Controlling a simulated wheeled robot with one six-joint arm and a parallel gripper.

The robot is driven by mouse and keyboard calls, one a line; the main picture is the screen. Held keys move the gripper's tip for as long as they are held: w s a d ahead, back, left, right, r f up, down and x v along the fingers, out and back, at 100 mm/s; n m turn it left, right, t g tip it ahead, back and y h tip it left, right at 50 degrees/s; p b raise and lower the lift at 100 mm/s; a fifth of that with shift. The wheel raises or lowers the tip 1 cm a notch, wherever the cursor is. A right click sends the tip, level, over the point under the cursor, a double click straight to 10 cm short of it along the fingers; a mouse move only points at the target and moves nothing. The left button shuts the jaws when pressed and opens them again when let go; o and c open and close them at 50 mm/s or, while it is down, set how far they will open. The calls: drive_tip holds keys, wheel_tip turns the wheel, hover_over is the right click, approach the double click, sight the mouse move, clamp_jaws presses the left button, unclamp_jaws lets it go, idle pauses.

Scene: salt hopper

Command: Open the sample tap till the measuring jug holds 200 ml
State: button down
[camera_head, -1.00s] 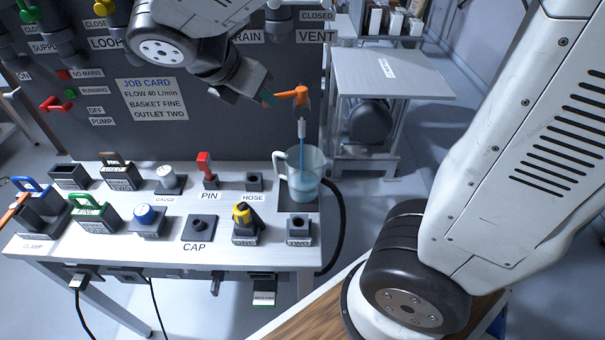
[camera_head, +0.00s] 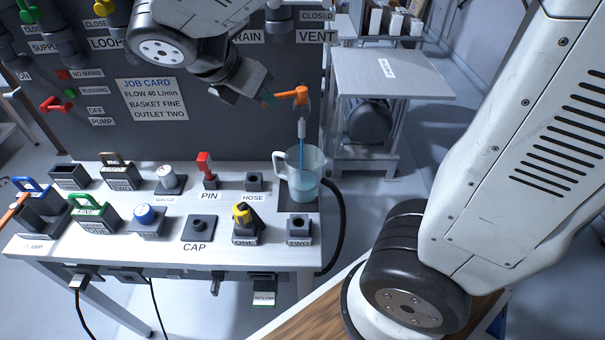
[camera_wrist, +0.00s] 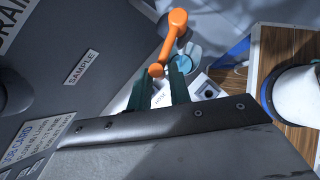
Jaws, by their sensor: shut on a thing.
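The orange handle of the sample tap (camera_head: 292,94) sticks out to the left at the right end of the grey panel. My gripper (camera_head: 269,99) is shut on the free end of this handle, which also shows between my teal fingertips (camera_wrist: 160,85) in the wrist view. A thin blue stream (camera_head: 302,143) runs down from the tap's spout into the clear measuring jug (camera_head: 315,160). The jug stands upright below the tap, with bluish liquid in its lower part. Its marks are too small to read. In the wrist view the jug (camera_wrist: 188,62) is partly hidden behind the orange handle.
The white bench (camera_head: 130,251) below carries several labelled holders and parts, including a red pin (camera_head: 205,165) and a yellow-topped part (camera_head: 243,213). A black hose (camera_head: 341,225) curves down at the bench's right end. A grey side table (camera_head: 395,75) stands behind at right.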

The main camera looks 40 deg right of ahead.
drive_tip(key=shift+d, duration=0.1)
drive_tip(key=shift+w+d+m+g, duration=0.2)
drive_tip(key=shift+w+m+g, duration=0.45)
drive_tip(key=shift+m, duration=0.25)
drive_tip(key=shift+w+d+m+g, duration=0.15)
drive_tip(key=shift+w+m+g, duration=0.5)
drive_tip(key=shift+m, duration=0.25)
drive_tip(key=shift+w+d+m+g, duration=0.15)
drive_tip(key=shift+w+m+g, duration=0.15)
drive_tip(key=shift+m, duration=0.2)
drive_tip(key=c, duration=1.2)
unclamp_jaws()
drive_tip(key=shift+d, duration=0.1)
drive_tip(key=shift+c, duration=0.2)
drive_tip(key=shift+v, duration=2.55)
